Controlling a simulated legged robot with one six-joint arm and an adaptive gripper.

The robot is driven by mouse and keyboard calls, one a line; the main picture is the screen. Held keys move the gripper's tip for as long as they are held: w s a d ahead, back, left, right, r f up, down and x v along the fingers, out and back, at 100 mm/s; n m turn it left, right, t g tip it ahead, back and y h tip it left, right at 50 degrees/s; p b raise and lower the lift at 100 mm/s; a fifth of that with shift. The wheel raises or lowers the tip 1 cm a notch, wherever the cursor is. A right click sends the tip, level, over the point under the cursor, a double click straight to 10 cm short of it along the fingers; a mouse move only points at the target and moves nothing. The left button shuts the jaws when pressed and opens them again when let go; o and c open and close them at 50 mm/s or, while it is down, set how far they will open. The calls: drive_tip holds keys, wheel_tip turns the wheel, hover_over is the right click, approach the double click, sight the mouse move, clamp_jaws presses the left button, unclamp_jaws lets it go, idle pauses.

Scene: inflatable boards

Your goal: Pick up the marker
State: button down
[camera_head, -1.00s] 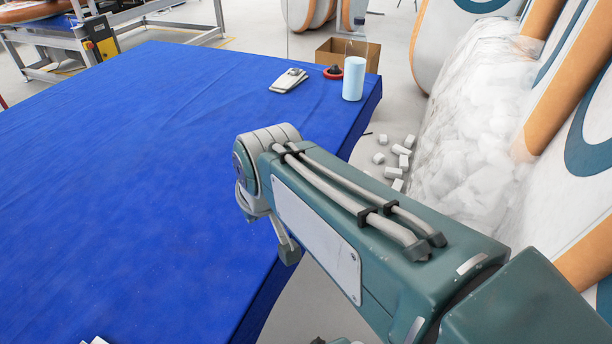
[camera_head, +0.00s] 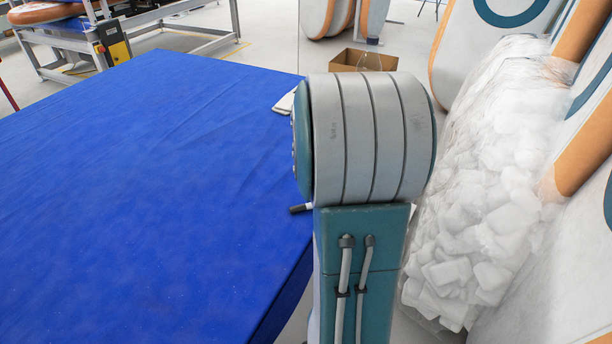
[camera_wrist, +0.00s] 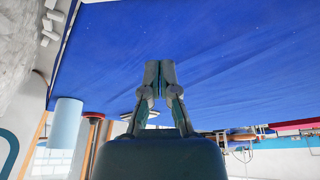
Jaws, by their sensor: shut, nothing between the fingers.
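A thin dark stick with a pale end (camera_head: 301,208) shows at the right edge of the blue table in the head view, partly hidden behind my arm. It may be the marker, but I cannot tell for sure. No marker is clear in the wrist view. My gripper (camera_wrist: 159,66) is shut and empty in the wrist view, its fingertips seen against the blue cloth. In the head view my gripper is hidden behind my raised arm joint.
The blue-covered table (camera_head: 150,190) is mostly bare. In the upside-down wrist view, a light blue cylinder (camera_wrist: 65,123) stands beside a red and black item (camera_wrist: 95,115). A cardboard box (camera_head: 362,61) and a clear bag of white foam blocks (camera_head: 475,200) lie beyond the table's right side.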

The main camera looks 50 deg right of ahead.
drive_tip(key=d+f, duration=0.1)
drive_tip(key=f, duration=0.1)
drive_tip(key=w+d+f, duration=0.1)
drive_tip(key=f, duration=0.1)
drive_tip(key=w+d+f, duration=0.1)
drive_tip(key=f, duration=0.1)
drive_tip(key=shift+d+f, duration=0.1)
drive_tip(key=shift+f, duration=0.3)
drive_tip(key=s+a, duration=0.3)
drive_tip(key=shift+s+a+r, duration=0.15)
drive_tip(key=shift+s+a, duration=0.05)
drive_tip(key=shift+d, duration=0.55)
drive_tip(key=shift+s, duration=0.1)
